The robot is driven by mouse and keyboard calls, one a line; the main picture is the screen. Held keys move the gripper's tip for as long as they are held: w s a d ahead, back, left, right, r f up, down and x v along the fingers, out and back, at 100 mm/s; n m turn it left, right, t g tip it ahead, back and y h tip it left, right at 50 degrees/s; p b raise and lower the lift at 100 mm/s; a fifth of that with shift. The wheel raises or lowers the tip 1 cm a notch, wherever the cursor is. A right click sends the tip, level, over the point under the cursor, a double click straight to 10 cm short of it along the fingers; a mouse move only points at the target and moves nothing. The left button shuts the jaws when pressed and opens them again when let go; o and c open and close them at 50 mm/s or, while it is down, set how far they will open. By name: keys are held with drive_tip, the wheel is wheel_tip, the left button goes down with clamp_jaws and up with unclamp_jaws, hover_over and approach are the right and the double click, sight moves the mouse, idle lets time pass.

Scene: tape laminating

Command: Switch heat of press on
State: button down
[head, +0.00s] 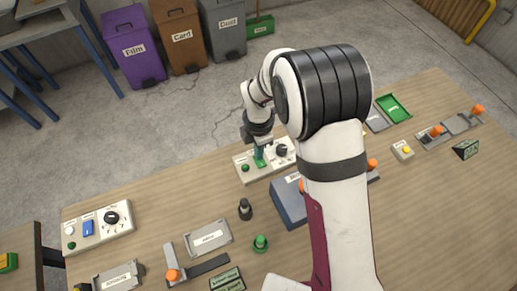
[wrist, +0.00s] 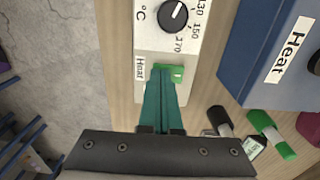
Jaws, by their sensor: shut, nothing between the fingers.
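The heat control panel (head: 248,173) is a pale box on the table, with a black dial (head: 281,150). In the wrist view its dial (wrist: 173,15) has numbers around it, with 150 and 170 readable. Below the dial are a "Heat" label (wrist: 140,80) and a green rocker switch (wrist: 178,74). My gripper (wrist: 164,76) has its teal fingers shut and empty, tips at the switch's left part and partly covering it. I cannot tell whether they touch it. In the head view my gripper (head: 260,161) is over the panel.
The blue press (wrist: 255,45), labelled "Heat", stands close to the panel's right. Another dial panel (head: 98,228) is at the left. Bare wood (head: 180,195) lies between the two panels.

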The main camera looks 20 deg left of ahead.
sight(261, 161)
drive_tip(key=shift+f, duration=0.25)
drive_tip(key=shift+s+d+r, duration=0.15)
drive_tip(key=shift+s+d, duration=0.4)
drive_tip(key=shift+s, duration=0.05)
wheel_tip(261, 161, up, 14)
idle(0.6)
drive_tip(key=shift+w, duration=0.1)
drive_tip(key=w+d+g+y, duration=0.2)
drive_tip(key=shift+d, duration=0.4)
